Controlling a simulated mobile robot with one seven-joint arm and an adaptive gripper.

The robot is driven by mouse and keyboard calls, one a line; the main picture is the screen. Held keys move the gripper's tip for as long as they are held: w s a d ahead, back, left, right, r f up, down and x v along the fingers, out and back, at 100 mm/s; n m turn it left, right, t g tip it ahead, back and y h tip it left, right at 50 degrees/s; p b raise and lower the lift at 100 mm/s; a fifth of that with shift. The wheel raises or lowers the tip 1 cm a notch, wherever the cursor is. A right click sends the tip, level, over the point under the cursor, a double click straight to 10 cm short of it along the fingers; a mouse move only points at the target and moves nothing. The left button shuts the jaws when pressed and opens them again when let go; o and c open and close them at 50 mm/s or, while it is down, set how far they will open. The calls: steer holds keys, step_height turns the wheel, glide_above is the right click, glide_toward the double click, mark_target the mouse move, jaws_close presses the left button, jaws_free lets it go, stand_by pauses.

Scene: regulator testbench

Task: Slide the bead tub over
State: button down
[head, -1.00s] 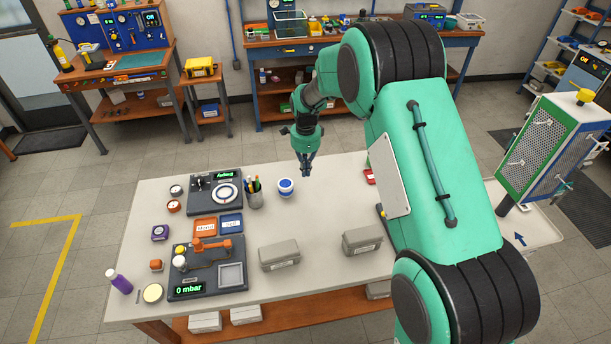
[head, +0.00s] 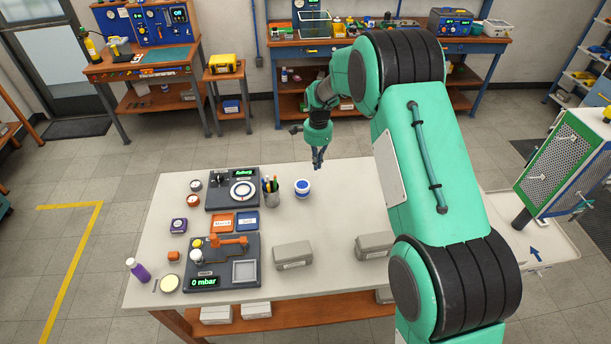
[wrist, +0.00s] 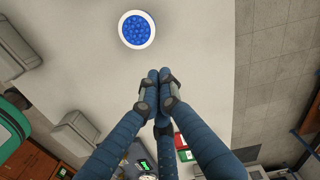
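In the wrist view the tub (wrist: 136,30) is seen from above, full of blue beads. My gripper (head: 318,165) is beyond the tub and slightly to its right in the head view, pointing down. In the wrist view my gripper (wrist: 158,92) has its blue fingers drawn together at the tips with nothing between them. A gap separates the fingertips from the tub. The fingertips' height above the bench is hard to tell.
A pen cup (head: 271,198) stands just left of the tub, beside a dark dial unit (head: 222,197). Grey boxes (head: 293,255) (head: 375,246) sit nearer the front. The bench top (head: 335,215) is clear between the tub and these boxes.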

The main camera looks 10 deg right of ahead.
mark_target(302, 189)
steer(key=w+a+n+p, duration=0.3)
steer(key=w+n, duration=0.3)
steer(key=n, duration=0.2)
steer(key=shift+w+f, duration=0.25)
steer(key=shift+f, duration=0.1)
steer(key=shift+d+f, duration=0.1)
step_height(302, 189, down, 9)
steer(key=shift+f, duration=0.15)
steer(key=shift+s+f, duration=0.15)
steer(key=shift+f, duration=0.15)
steer(key=shift+s+a+r+p, duration=0.15)
steer(key=shift+s+a, duration=0.15)
steer(key=shift+s, duration=0.3)
steer(key=shift+s+a+f+p, duration=0.15)
steer(key=shift+s+a, duration=0.15)
steer(key=shift+s, duration=0.3)
steer(key=shift+s+a, duration=0.2)
steer(key=shift+s, duration=0.3)
steer(key=shift+s, duration=0.1)
